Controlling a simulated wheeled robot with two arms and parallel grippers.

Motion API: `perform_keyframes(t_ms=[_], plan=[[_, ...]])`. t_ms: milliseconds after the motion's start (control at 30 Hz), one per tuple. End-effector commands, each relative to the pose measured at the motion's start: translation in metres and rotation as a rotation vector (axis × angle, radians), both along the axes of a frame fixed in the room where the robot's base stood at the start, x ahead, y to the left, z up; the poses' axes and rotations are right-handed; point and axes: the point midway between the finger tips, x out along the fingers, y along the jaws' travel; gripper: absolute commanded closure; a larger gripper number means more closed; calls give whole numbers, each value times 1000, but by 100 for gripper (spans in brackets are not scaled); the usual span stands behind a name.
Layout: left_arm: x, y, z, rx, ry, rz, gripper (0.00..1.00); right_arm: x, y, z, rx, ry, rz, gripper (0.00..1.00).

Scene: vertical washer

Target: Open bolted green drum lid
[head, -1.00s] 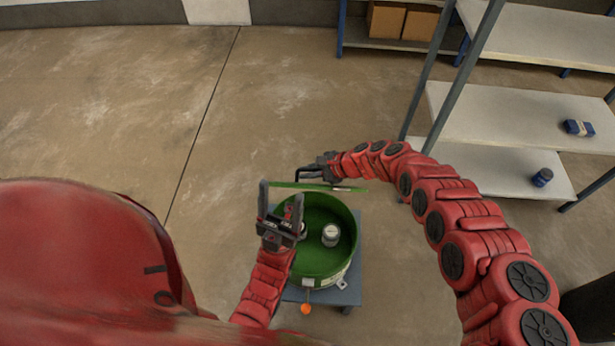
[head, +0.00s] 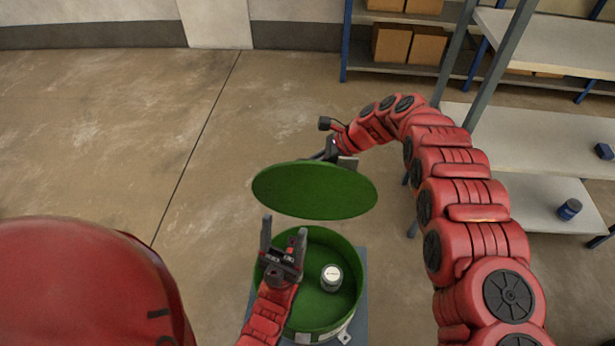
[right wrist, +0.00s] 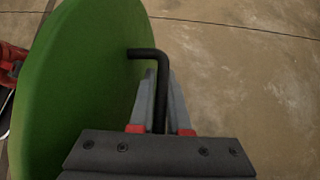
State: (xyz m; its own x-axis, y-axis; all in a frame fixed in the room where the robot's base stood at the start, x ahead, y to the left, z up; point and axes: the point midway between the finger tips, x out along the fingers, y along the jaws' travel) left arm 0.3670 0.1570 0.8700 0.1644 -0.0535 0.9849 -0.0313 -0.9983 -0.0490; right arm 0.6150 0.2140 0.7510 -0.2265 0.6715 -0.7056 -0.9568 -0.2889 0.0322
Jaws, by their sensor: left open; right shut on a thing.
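The green drum lid (head: 315,190) is off the drum and held tilted in the air behind and above it in the head view. My right gripper (head: 335,152) is at the lid's far edge. In the right wrist view my right gripper (right wrist: 160,115) is shut on the lid's black bent handle (right wrist: 150,58), beside the green lid face (right wrist: 80,80). The green drum (head: 318,318) stands open, with a small white-topped container (head: 331,278) inside. My left gripper (head: 283,240) is open and empty, its fingers pointing up over the drum's left rim.
The drum stands on a small grey-blue stand (head: 360,290). Grey shelving (head: 500,140) is on the right, with a blue item (head: 569,209) on a lower shelf. Cardboard boxes (head: 410,44) sit on shelves at the back. The floor to the left is clear.

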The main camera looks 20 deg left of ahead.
Motion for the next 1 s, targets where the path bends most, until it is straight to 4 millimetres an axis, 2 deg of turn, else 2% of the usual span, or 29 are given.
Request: perform_keyframes(t_ms=[33, 233, 800, 833, 900, 1000], plan=[[0, 0, -10, 0, 0, 0, 34, 1, 1, -7, -4, 4, 1, 100], [0, 0, -21, 0, 0, 0, 34, 2, 2, -5, -10, 27, 1, 100], [0, 0, -24, 0, 0, 0, 34, 2, 2, -2, -15, 39, 1, 100], [0, 0, -24, 0, 0, 0, 34, 2, 2, -3, -15, 39, 1, 83], [0, 0, -24, 0, 0, 0, 34, 2, 2, -2, -14, 39, 2, 73], [0, 0, -23, 0, 0, 0, 34, 2, 2, -2, -14, 38, 1, 73]])
